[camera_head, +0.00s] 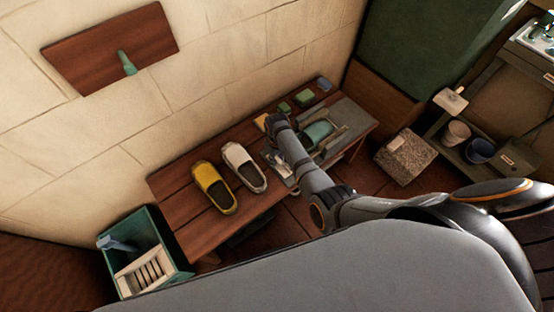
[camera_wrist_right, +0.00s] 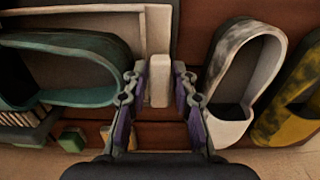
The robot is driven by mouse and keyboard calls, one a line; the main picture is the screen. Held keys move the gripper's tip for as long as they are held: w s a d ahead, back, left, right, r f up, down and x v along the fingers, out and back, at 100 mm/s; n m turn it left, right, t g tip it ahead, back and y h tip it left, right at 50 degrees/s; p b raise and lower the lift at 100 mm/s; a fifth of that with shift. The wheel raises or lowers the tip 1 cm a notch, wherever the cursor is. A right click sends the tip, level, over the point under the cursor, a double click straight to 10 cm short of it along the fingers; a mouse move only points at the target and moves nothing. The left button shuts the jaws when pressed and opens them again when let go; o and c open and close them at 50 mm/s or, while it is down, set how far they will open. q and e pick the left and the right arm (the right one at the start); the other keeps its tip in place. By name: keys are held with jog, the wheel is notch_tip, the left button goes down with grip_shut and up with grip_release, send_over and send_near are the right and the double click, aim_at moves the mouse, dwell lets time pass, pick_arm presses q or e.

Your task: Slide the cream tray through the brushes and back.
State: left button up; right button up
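The cream tray's upright end (camera_wrist_right: 160,80) stands between the fingers of my right gripper (camera_wrist_right: 159,95) in the right wrist view. Narrow gaps seem to show beside it, so the fingers look open around it. A teal shoe (camera_wrist_right: 75,75) lies left of the fingers; in the head view it (camera_head: 319,131) sits between long brush-like bars (camera_head: 336,139). Bristles (camera_wrist_right: 25,118) show at the wrist view's left. In the head view my right gripper (camera_head: 270,148) is over the table, its fingers mostly hidden by my arm. My left gripper is not in view.
A white-grey shoe (camera_head: 244,166) and a yellow shoe (camera_head: 212,187) lie on the wooden table (camera_head: 182,212), left of my gripper. A green bin (camera_head: 170,234) stands at lower left, a stone block (camera_head: 405,156) at right.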

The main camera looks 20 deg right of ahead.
aim_at(310, 134)
jog(key=shift+c, duration=0.5)
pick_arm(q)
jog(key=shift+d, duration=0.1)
pick_arm(e)
grip_shut()
jog(key=shift+d, duration=0.1)
jog(key=w+d, duration=0.1)
jog(key=d, duration=0.1)
jog(key=w+d, duration=0.1)
jog(key=d, duration=0.2)
jog(key=w+d, duration=0.1)
jog(key=d, duration=0.4)
jog(key=w+d+b, duration=0.1)
jog(key=d, duration=0.1)
jog(key=w+d+b, duration=0.1)
jog(key=d, duration=0.1)
jog(key=shift+w+d, duration=0.1)
jog(key=shift+w, duration=0.05)
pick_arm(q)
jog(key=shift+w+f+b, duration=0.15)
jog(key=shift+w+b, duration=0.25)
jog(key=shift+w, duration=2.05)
pick_arm(e)
jog(key=shift+w+d+r, duration=0.1)
jog(key=shift+w+d, duration=0.1)
jog(key=shift+d, duration=0.35)
